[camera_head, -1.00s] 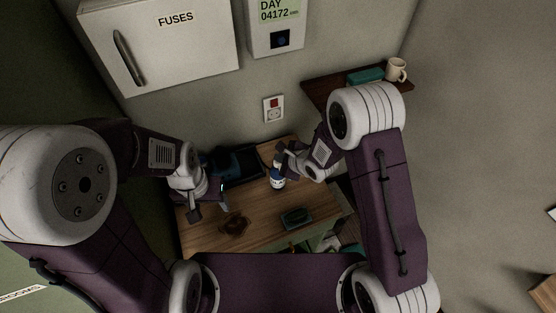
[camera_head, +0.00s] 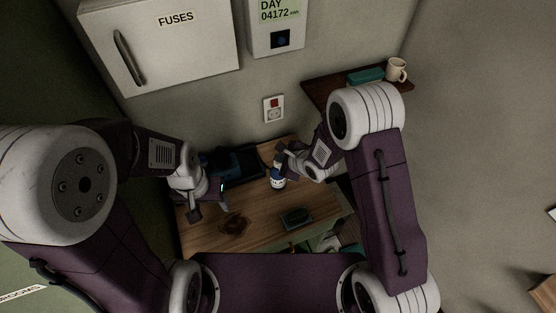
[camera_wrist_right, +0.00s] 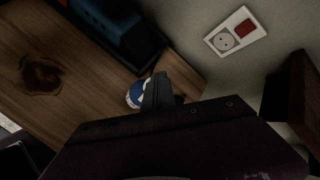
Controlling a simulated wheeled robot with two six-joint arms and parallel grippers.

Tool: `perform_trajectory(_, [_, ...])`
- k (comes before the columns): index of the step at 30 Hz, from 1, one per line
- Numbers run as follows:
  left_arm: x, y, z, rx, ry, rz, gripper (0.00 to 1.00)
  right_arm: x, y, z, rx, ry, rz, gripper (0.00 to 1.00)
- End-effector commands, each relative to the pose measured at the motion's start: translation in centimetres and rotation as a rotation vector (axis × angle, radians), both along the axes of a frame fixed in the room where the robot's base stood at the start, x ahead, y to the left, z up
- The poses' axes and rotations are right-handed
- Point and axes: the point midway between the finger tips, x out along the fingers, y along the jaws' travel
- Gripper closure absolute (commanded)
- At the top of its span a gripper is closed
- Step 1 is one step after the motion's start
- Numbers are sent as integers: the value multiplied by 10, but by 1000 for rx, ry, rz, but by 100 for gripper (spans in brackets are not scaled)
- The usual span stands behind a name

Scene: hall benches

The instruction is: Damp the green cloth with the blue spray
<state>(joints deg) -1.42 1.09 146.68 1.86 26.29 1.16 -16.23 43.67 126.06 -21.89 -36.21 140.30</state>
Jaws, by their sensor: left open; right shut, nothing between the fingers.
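A small blue-and-white container (camera_head: 278,182) stands on the wooden bench top (camera_head: 262,205); it looks like the blue spray, but its top is hidden. My right gripper (camera_head: 280,158) is shut and empty, just above and behind it; whether they touch I cannot tell. In the right wrist view the container (camera_wrist_right: 135,94) is partly hidden behind the dark fingers (camera_wrist_right: 156,90). A green item (camera_head: 297,217) lies in a small dark dish near the bench's front; I cannot tell whether it is the cloth. My left gripper (camera_head: 194,208) is open and empty over the bench's left side.
A black tray with a dark blue object (camera_head: 238,163) sits at the back of the bench, also in the right wrist view (camera_wrist_right: 113,24). A brown patch (camera_head: 234,224) marks the wood. A wall shelf holds a teal item (camera_head: 366,76) and a mug (camera_head: 396,69). A socket (camera_head: 273,109) is on the wall.

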Motion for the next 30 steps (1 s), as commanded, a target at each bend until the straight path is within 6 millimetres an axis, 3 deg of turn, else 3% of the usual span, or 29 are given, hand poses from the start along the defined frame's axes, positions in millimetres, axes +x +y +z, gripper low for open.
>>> perform_trajectory(13, [0,0,-3,0,0,0,37,-1,-1,-10,-3,6,0,100])
perform_trajectory(30, [0,0,11,0,0,0,37,0,-1,1,-2,4,-1,100])
